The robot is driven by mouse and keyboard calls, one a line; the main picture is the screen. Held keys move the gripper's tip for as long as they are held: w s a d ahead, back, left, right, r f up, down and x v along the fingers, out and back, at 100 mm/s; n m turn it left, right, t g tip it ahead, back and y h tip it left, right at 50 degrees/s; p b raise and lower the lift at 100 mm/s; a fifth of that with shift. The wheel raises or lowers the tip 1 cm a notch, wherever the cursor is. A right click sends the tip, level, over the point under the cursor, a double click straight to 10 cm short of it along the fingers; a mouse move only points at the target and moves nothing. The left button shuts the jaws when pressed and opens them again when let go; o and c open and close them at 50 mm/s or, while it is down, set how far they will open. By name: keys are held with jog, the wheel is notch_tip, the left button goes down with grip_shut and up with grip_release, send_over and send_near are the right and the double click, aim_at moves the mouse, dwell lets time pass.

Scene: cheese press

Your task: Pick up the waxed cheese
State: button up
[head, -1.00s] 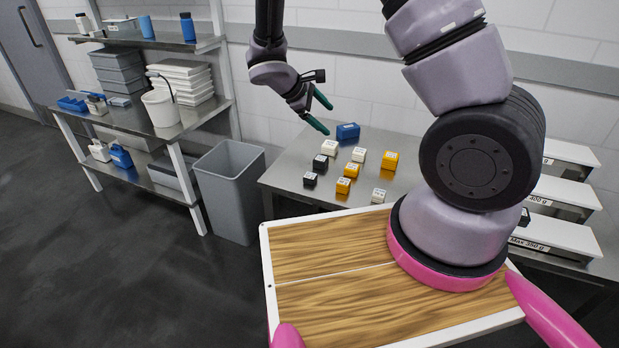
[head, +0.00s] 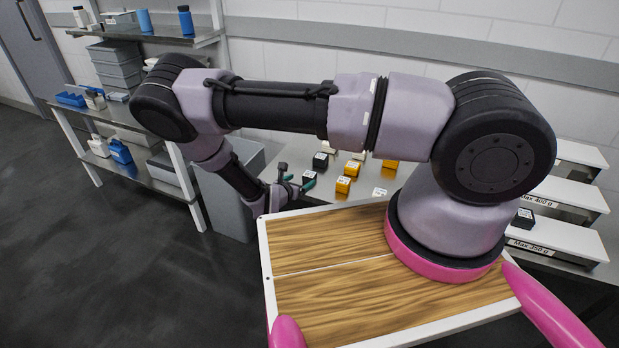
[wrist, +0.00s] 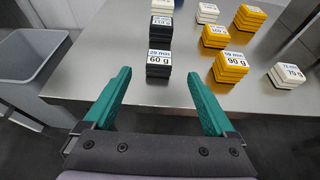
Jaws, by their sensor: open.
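Small labelled blocks in black, yellow and white stand on the steel table; I cannot tell which is the waxed cheese. In the wrist view the near black block (wrist: 159,66) reads 60 g and lies just ahead of my gripper (wrist: 158,82), between the lines of its two green fingers. The fingers are open and empty. Another black block (wrist: 162,27) stands behind it. Yellow blocks (wrist: 231,68) (wrist: 217,36) (wrist: 249,17) and white blocks (wrist: 288,75) (wrist: 207,13) stand to the right. In the head view my gripper (head: 299,182) is beside the near black block (head: 310,177).
A grey bin (wrist: 31,62) stands left of the table (wrist: 125,60). Stepped white platforms (head: 555,232) with weight labels stand at the right, a black block (head: 524,218) on one. My arm hides part of the table.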

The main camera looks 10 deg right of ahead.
aim_at(308, 176)
jog(key=x, duration=0.9)
jog(key=shift+w+f, duration=0.15)
jog(key=shift+f, duration=0.05)
jog(key=shift+r, duration=0.1)
grip_shut()
